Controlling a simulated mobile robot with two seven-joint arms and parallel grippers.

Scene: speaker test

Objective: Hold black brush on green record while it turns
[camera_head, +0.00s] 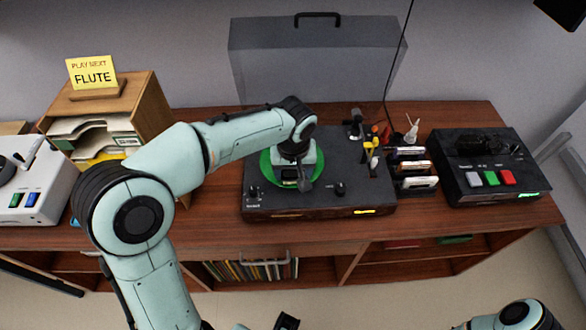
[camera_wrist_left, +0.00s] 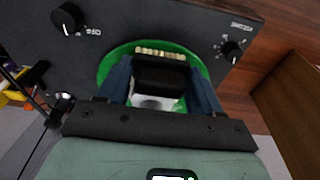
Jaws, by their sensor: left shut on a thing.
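The green record (camera_head: 267,168) lies on the dark turntable (camera_head: 265,205) in the middle of the cabinet top. My left gripper (camera_head: 300,181) is over the record's near part, pointing down, and covers much of it in the head view. In the left wrist view the gripper's blue fingers (camera_wrist_left: 160,88) are shut on the black brush (camera_wrist_left: 160,74), which has a pale bristle strip along one edge. The brush is over the green record (camera_wrist_left: 108,68); whether the bristles touch it I cannot tell. A dark part at the bottom edge may be my right gripper (camera_head: 287,321).
The tonearm base (camera_head: 355,124) and yellow-and-white small parts (camera_head: 372,150) are at the turntable's right. A black box with coloured buttons (camera_head: 490,179) stands further right. A wooden paper sorter (camera_head: 145,110) is at left. A grey transparent lid (camera_head: 315,55) stands behind.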

